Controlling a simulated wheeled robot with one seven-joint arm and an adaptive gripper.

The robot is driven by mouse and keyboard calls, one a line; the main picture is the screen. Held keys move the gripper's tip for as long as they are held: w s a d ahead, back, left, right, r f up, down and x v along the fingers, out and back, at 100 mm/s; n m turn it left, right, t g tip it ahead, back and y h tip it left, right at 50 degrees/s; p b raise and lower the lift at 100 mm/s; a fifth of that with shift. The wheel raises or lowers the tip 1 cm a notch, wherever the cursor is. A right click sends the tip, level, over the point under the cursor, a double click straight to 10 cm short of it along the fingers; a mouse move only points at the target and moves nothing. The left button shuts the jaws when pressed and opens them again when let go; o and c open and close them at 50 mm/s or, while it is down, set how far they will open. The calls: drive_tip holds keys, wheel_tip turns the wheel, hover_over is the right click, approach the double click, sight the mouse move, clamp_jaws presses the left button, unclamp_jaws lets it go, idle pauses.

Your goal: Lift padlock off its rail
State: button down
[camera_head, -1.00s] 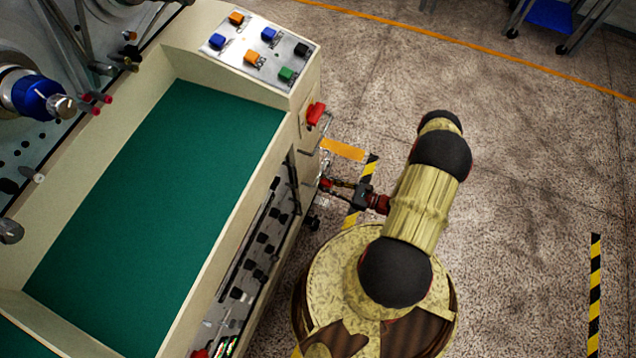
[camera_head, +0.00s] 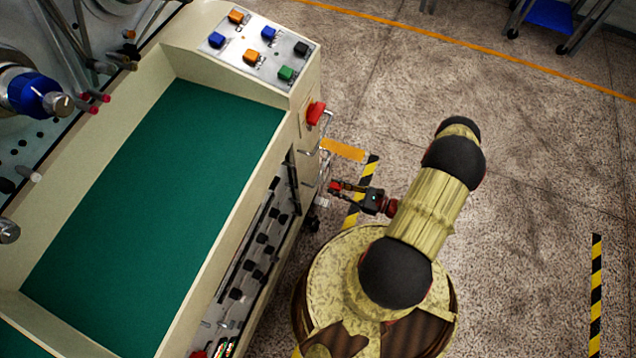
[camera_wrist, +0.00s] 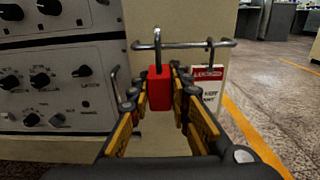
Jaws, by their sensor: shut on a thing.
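The red padlock (camera_wrist: 160,88) stands upright between my gripper's fingers in the wrist view, its metal shackle (camera_wrist: 157,38) pointing up. My gripper (camera_wrist: 158,92) is shut on the padlock's body. The metal rail (camera_wrist: 190,44) runs sideways at the height of the shackle; I cannot tell whether the shackle is still around it or just in front of it. In the head view the padlock (camera_head: 335,187) is a small red spot at the tip of my gripper (camera_head: 345,190), beside the machine's right side. The rail (camera_head: 325,160) is small there.
A red and white tag (camera_wrist: 208,80) hangs from the rail, just right of the padlock. A panel of black knobs (camera_wrist: 50,75) lies to the left. A red knob (camera_head: 316,112) sticks out of the machine. The floor (camera_head: 540,170) to the right is clear.

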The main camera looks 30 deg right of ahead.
drive_tip(key=s+d+r, duration=0.3)
drive_tip(key=s+d, duration=0.2)
drive_tip(key=s, duration=0.1)
drive_tip(key=shift+s+p, duration=0.15)
drive_tip(key=shift+p, duration=0.2)
idle(0.3)
